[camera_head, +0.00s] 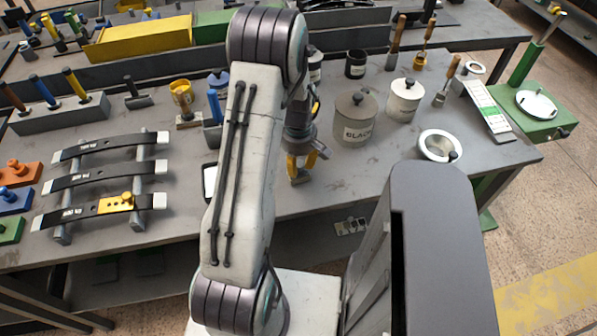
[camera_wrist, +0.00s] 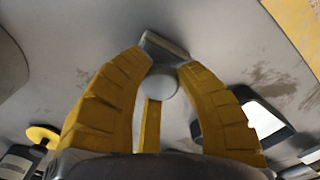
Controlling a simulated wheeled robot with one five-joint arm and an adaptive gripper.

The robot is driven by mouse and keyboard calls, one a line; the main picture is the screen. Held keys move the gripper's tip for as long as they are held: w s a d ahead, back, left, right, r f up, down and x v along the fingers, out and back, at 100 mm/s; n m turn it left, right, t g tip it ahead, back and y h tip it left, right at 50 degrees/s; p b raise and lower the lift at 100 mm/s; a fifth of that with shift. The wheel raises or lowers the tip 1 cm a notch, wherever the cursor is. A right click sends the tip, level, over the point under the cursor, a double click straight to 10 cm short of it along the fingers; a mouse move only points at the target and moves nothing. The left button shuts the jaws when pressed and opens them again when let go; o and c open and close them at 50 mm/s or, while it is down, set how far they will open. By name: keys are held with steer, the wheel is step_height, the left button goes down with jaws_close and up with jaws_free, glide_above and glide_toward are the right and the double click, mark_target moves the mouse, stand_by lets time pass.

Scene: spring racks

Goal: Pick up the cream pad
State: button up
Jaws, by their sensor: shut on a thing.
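My gripper (camera_head: 302,160) points down over the middle of the bench, right of my arm. Its yellow fingers are shut on a small pale piece, which I take to be the cream pad (camera_head: 299,179). Most of the pad is hidden by the fingers. I cannot tell whether it touches the bench top.
The grey bench (camera_head: 330,195) carries a lidded grey pot (camera_head: 355,122) and a lighter pot (camera_head: 404,100) to the right. A spring rack (camera_head: 103,180) with a yellow pad (camera_head: 116,204) stands left. Orange, blue and green knobbed pads lie at the far left.

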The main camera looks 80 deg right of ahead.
mark_target(299, 164)
jaws_close()
steer(key=shift+r, duration=0.9)
step_height(299, 164, up, 3)
steer(key=shift+s+a+f+b, duration=0.1)
steer(key=shift+a+f+b, duration=0.1)
steer(key=shift+b, duration=0.4)
steer(key=s+a+r+b, duration=0.2)
steer(key=s+a+r, duration=0.2)
steer(key=a, duration=0.6)
step_height(299, 164, up, 3)
steer(key=shift+a+f, duration=0.2)
steer(key=shift+a, duration=0.1)
